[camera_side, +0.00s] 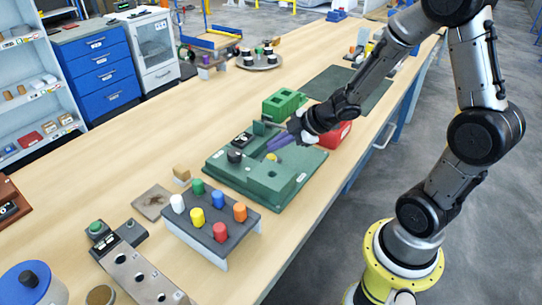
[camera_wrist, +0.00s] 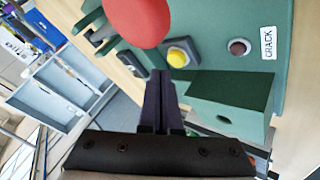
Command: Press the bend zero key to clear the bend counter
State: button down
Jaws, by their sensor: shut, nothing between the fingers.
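In the wrist view the yellow button (camera_wrist: 178,57) sits in a dark square mount. I cannot read a label on it, so I cannot confirm it is the bend zero key. My gripper (camera_side: 271,147) has purple fingers, shut and empty, reaching down beside the yellow button. In the wrist view its fingertips (camera_wrist: 160,76) appear just below the button; whether they touch it I cannot tell.
A large red rounded part (camera_wrist: 138,18) is close to the fingers. A dark brown round feature (camera_wrist: 239,47) is beside a "CRACK" label (camera_wrist: 268,42). A green block (camera_side: 284,103) and a red bin (camera_side: 334,135) stand behind the fixture. A rack of coloured pegs (camera_side: 190,232) stands in front.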

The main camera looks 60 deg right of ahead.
notch_tip(320, 180, up, 5)
jog(key=shift+f, duration=0.1)
dwell(0.4)
dwell(0.4)
jog(key=shift+a, duration=0.1)
notch_tip(320, 180, up, 8)
jog(key=t, duration=0.2)
send_over(275, 157)
jog(key=a, duration=0.3)
jog(key=s+d+r+m+t+h, duration=0.2)
jog(key=s+r+m+h, duration=0.25)
jog(key=r, duration=0.35)
jog(key=s+a+f+m+g+y, duration=0.1)
jog(key=s+a+f+m+g, duration=0.1)
jog(key=s, duration=0.6)
jog(key=s+a+f+m+g+y, duration=0.1)
jog(key=s+a+f+m+g, duration=0.1)
jog(key=s+f+m+g, duration=0.3)
jog(key=s+f, duration=0.1)
jog(key=s, duration=0.2)
jog(key=shift+s+a, duration=0.25)
jog(key=shift+s, duration=0.1)
